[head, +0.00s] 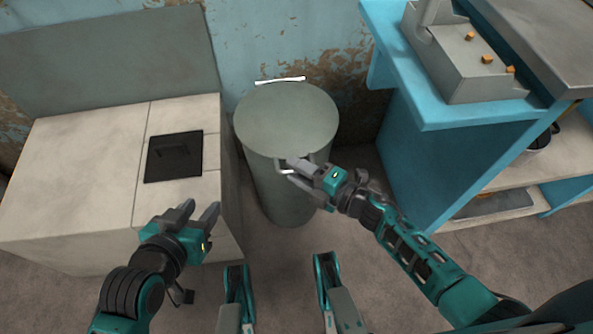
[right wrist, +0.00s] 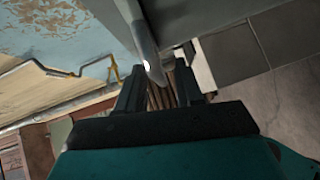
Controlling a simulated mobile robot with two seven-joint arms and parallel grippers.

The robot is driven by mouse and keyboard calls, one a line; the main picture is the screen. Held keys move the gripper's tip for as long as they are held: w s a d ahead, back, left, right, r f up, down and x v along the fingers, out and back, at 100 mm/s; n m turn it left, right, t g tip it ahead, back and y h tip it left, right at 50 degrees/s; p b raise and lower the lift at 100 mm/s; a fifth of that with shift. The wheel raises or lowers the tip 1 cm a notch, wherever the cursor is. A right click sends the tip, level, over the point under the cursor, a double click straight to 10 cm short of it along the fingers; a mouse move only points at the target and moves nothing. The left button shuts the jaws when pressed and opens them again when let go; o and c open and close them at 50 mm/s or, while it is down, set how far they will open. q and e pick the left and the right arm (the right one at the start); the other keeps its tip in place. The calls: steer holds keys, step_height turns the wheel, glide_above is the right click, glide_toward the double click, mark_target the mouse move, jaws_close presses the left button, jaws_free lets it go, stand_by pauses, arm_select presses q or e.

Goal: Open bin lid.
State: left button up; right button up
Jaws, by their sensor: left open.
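The bin (head: 283,190) is a tall grey-green cylinder standing on the floor between two counters. Its round flat lid (head: 287,115) lies closed on top. A thin pale bar (head: 280,80) shows at the lid's back edge. A light metal handle (head: 283,167) is at the bin's front, partly hidden by my right gripper (head: 293,170). In the right wrist view a pale curved bar (right wrist: 150,60) reaches between the fingertips of my right gripper (right wrist: 162,80), which stand apart; contact cannot be told. My left gripper (head: 200,213) is open and empty, left of the bin, near the tiled counter.
A tiled counter (head: 75,160) with a dark square inset (head: 174,157) stands left of the bin. A blue shelf unit (head: 435,165) stands to the right, with a grey box (head: 460,75) and small orange pieces on top. A peeling wall is behind. Floor in front is clear.

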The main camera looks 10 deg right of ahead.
steer(key=shift+w+a, duration=0.25)
steer(key=shift+c, duration=0.3)
jaws_close()
